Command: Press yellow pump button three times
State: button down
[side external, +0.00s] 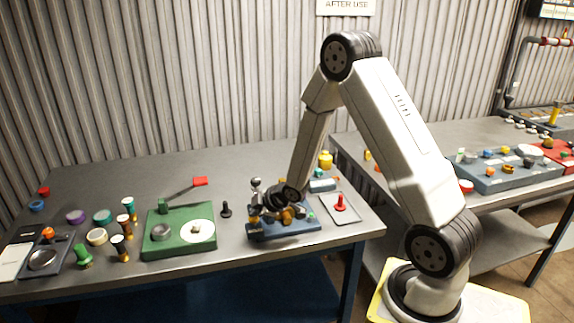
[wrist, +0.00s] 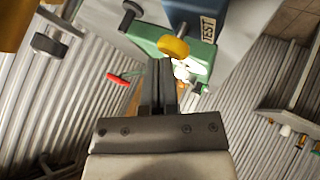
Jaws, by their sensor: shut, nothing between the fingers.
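A yellow round button (wrist: 173,47) on a dark stem shows in the wrist view, just beyond my fingertips. My gripper (wrist: 162,65) has its two dark fingers together with nothing between them. The fingertips are close below the yellow button in the picture; I cannot tell if they touch it. In the side view my gripper (side external: 280,208) is low over the blue base (side external: 290,231) on the table. A yellow-orange part (side external: 287,217) shows there, partly hidden by my gripper; I cannot tell whether it is the same button.
A green unit (side external: 180,240) stands left of the blue base, with a black knob (side external: 226,210) between them. A tray with a red knob (side external: 340,203) is at the right. A yellow bottle-like object (side external: 325,160) stands behind. The table's back left is mostly clear.

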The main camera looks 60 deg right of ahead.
aim_at(257, 218)
jog(key=shift+f, duration=0.55)
dwell(0.7)
jog(key=shift+r, duration=0.1)
dwell(0.3)
jog(key=shift+r, duration=1.15)
jog(key=shift+r, duration=0.15)
jog(key=shift+r, duration=2.35)
jog(key=shift+r, duration=0.1)
dwell(0.8)
notch_tip(257, 218, up, 4)
jog(key=shift+f, duration=0.2)
jog(key=shift+f, duration=0.1)
dwell(0.5)
